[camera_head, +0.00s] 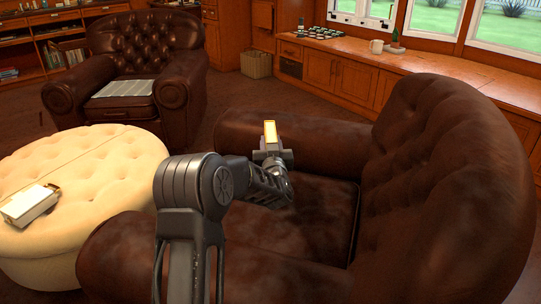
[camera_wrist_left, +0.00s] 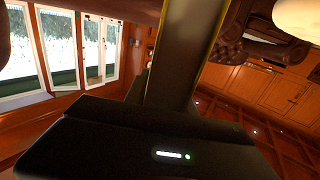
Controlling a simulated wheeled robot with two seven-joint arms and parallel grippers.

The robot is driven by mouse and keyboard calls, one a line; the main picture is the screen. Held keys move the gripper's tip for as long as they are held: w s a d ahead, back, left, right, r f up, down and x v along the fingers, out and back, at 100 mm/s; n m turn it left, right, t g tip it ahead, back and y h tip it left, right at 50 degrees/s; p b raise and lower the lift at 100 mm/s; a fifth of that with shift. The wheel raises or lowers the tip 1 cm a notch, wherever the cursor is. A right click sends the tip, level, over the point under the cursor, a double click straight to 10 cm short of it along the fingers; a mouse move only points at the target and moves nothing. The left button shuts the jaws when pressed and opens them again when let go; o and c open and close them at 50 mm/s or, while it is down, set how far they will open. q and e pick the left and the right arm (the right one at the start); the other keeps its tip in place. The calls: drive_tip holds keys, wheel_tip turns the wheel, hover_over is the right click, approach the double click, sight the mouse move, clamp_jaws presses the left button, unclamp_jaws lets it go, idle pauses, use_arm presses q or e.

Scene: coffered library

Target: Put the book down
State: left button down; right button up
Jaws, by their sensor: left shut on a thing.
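A book (camera_head: 270,132), thin with a yellow face or edge, stands upright in my left gripper (camera_head: 272,153). The gripper is shut on its lower part. They appear over the near brown leather armchair (camera_head: 300,212), in front of its far arm; the exact height above the seat cannot be told. In the left wrist view the book (camera_wrist_left: 185,60) rises as a dark slab with a yellow edge from the dark gripper body. My right gripper is not in view.
A cream tufted ottoman (camera_head: 95,185) stands at the left with a pale book-like object (camera_head: 30,204) on it. Another leather armchair (camera_head: 140,60) behind holds a folded paper (camera_head: 124,88). A wooden window counter (camera_head: 440,75) carries a mug (camera_head: 376,46).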

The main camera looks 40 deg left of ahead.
use_arm(q)
drive_tip(key=shift+f+b, duration=0.55)
drive_tip(key=shift+f, duration=1.35)
drive_tip(key=shift+f, duration=0.15)
drive_tip(key=c, duration=1)
unclamp_jaws()
drive_tip(key=shift+f, duration=0.1)
drive_tip(key=shift+c, duration=0.2)
drive_tip(key=p+v, duration=0.2)
drive_tip(key=v, duration=1)
